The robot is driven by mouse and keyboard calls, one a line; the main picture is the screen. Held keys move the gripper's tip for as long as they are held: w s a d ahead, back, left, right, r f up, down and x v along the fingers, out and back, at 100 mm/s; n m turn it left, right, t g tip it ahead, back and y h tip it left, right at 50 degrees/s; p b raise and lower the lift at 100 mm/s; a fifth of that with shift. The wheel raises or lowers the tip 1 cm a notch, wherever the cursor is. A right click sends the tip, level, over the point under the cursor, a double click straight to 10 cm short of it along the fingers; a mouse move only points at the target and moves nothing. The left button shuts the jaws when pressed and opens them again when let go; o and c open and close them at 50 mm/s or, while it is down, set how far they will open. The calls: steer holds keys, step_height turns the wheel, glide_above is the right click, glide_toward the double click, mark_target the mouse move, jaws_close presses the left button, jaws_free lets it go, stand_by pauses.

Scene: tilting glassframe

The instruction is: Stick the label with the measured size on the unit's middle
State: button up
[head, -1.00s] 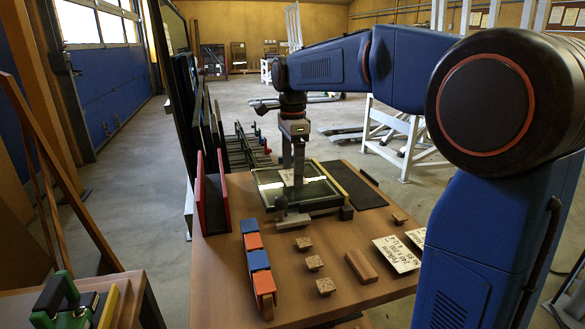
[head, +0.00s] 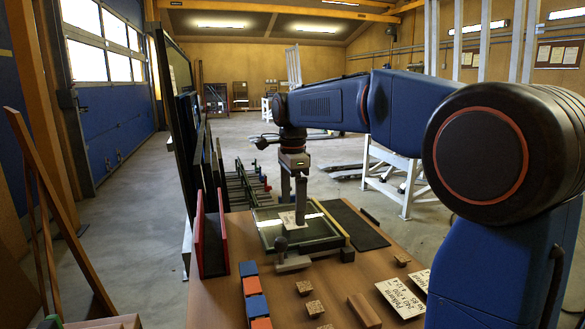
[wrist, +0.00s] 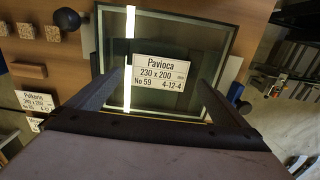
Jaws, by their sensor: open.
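The glass unit (head: 325,236) lies flat in a dark frame on the wooden table. In the wrist view its pane (wrist: 210,40) fills the upper middle. A white label (wrist: 160,72) reads "Pavioca 230 x 200 No 59 4-12-4". It appears to lie flat on the glass, close to the pane's middle, and also shows in the head view (head: 287,217). My gripper (head: 298,221) is above the unit, pointing down. In the wrist view its fingers (wrist: 164,88) are spread either side of the label's near part, with nothing between them.
Small wooden blocks (head: 304,288), a larger wood piece (head: 362,309) and blue and orange blocks (head: 252,287) stand in front. A red-sided rack (head: 222,240) is left of the unit.

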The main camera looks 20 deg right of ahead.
step_height(320, 180, up, 15)
stand_by(0.4)
steer(key=shift+r, duration=0.1)
steer(key=shift+c, duration=0.6)
steer(key=shift+f, duration=0.2)
steer(key=c, duration=0.5)
step_height(320, 180, down, 9)
steer(key=shift+r, duration=0.1)
jaws_close()
steer(key=shift+f, duration=3.3)
